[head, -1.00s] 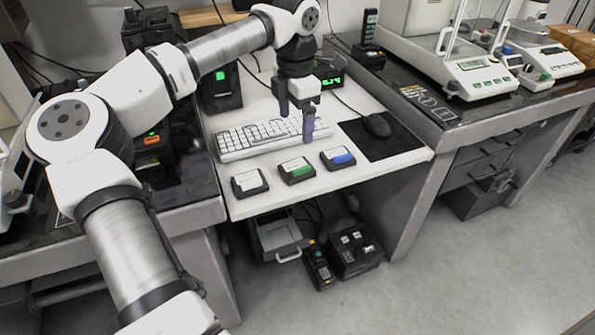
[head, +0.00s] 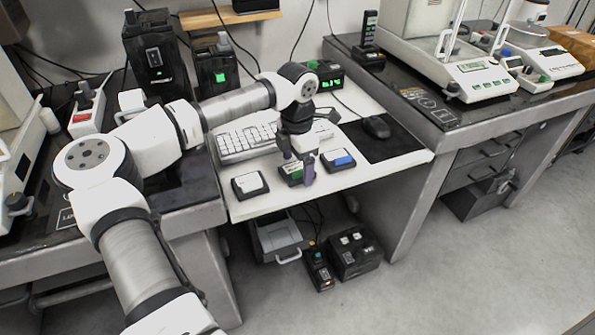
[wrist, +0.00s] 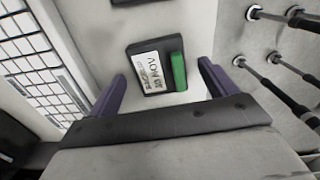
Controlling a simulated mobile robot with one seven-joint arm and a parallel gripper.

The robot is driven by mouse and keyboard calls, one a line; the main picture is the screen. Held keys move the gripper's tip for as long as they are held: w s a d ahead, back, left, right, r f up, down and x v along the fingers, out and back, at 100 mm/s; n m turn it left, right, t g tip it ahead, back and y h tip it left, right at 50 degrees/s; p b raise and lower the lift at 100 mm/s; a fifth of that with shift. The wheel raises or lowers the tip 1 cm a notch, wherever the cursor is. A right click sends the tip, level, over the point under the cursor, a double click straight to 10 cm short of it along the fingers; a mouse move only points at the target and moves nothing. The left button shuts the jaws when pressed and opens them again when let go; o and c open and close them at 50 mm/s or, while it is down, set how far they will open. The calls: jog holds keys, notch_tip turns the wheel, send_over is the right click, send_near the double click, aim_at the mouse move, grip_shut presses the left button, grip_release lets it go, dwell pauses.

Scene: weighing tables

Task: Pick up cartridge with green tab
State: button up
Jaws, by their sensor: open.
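The cartridge with the green tab (wrist: 153,68) lies flat on the white desk, black with a white label and a green strip along one side. In the head view it (head: 291,172) is partly hidden behind my gripper (head: 298,170). In the wrist view my gripper (wrist: 160,85) is open and empty, with the cartridge showing between and beyond its two purple fingers. The fingers appear apart from the cartridge. A cartridge with a blue tab (head: 338,159) lies to its right, and one with a plain white label (head: 249,184) to its left.
A white keyboard (head: 240,142) lies behind the cartridges. A mouse (head: 376,127) sits on a dark mat (head: 385,145) at the right. The desk's front edge (head: 330,191) is close to the cartridges. A drawer unit and black boxes stand below.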

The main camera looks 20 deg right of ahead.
jog(key=c, duration=1.1)
jog(key=shift+r, duration=0.1)
notch_tip(320, 180, up, 20)
jog(key=shift+f, duration=0.1)
